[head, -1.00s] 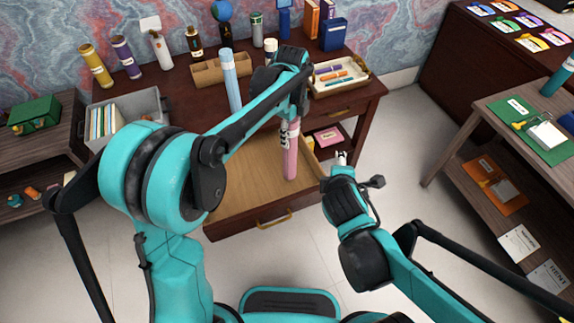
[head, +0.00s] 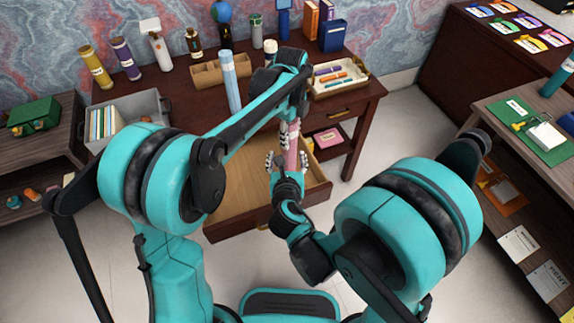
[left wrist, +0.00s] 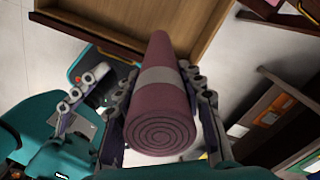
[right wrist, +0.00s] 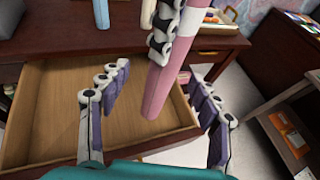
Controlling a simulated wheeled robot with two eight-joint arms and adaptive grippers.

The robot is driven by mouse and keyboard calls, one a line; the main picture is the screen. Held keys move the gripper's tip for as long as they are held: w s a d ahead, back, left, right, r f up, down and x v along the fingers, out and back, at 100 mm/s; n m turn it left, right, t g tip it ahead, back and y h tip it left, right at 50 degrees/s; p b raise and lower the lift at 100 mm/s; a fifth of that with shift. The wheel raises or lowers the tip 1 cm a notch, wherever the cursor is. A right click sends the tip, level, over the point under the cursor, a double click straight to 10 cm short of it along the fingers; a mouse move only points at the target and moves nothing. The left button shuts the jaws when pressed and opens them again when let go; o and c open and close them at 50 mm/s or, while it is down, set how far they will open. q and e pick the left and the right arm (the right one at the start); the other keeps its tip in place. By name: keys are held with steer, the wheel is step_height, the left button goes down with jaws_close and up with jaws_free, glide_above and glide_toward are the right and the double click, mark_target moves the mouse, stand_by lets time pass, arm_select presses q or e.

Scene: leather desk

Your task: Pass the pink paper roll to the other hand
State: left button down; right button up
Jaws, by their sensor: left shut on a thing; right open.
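The pink paper roll (head: 292,146) stands about upright in the head view, over the pulled-out drawer. It has a pale band around it. In the left wrist view its spiral end (left wrist: 160,133) faces the camera. My left gripper (head: 289,128) is shut on the roll at its upper part; its fingers (right wrist: 162,25) also show at the top of the right wrist view. My right gripper (head: 287,162) is open near the roll's lower part. In the right wrist view the roll (right wrist: 165,85) hangs between and beyond the open right fingers (right wrist: 158,105); contact cannot be told.
The open drawer (head: 235,195) lies below the roll. A blue roll (head: 230,80) stands on the desk behind, by a wooden organizer (head: 207,74). A tray of pens (head: 340,78) sits to the right. A grey bin (head: 152,100) stands at left.

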mark_target(289, 151)
steer(key=x, duration=0.6)
steer(key=shift+w, duration=0.25)
steer(key=shift+a, duration=0.1)
steer(key=c, duration=1.3)
arm_select(q)
steer(key=c, duration=0.9)
jaws_free()
steer(key=shift+d, duration=0.15)
arm_select(e)
steer(key=shift+c, duration=0.3)
arm_select(q)
steer(key=shift+r, duration=0.1)
